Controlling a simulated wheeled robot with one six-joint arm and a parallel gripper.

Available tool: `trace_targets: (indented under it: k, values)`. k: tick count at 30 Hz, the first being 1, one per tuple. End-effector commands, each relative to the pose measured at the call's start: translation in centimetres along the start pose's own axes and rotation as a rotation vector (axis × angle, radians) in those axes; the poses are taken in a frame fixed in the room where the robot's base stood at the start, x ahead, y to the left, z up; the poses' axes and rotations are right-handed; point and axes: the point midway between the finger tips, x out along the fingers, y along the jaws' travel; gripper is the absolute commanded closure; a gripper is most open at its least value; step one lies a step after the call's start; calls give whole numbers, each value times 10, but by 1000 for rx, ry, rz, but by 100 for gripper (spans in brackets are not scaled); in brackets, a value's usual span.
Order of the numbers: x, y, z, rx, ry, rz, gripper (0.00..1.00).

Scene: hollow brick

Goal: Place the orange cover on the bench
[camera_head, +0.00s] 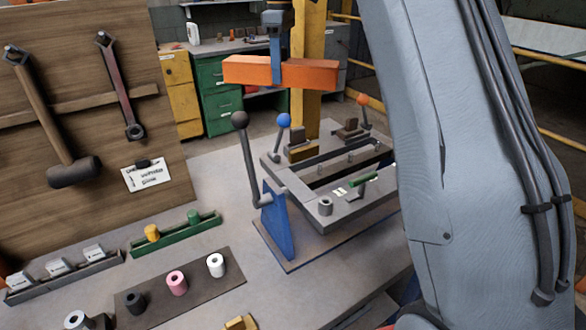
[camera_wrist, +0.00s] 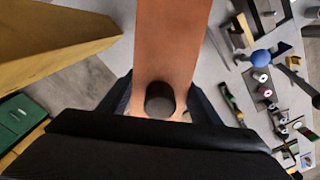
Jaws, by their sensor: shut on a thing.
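The orange cover (camera_head: 310,73) is a long orange bar, held level in the air above the far side of the grey bench (camera_head: 215,172). My gripper (camera_head: 276,70) comes down from above and is shut around its middle. In the wrist view the cover (camera_wrist: 168,40) runs up from between the fingers of my gripper (camera_wrist: 160,100). A dark round part shows at its near end there. The cover touches nothing but the gripper, as far as I can see.
A metal fixture (camera_head: 290,188) with blue-knobbed and black-knobbed levers (camera_head: 240,120) stands on the bench. A yellow post (camera_head: 308,105) rises behind the cover. A tool board (camera_head: 90,60) and small racks with cylinders (camera_head: 178,283) are at left. Bare bench lies left of the fixture.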

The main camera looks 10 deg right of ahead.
Motion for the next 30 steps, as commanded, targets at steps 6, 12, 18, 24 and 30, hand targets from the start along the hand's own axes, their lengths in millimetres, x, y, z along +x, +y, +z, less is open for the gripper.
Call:
trace_targets:
  k: [6, 12, 18, 24, 30]
  values:
    - [29, -1, 0, 0, -3, -4, 69]
    - [77, -1, 1, 0, -2, -4, 69]
    - [126, -1, 0, 0, -2, -4, 69]
    - [174, -1, 1, 0, -2, -3, 69]
    - [220, -1, 0, 0, -1, -2, 69]
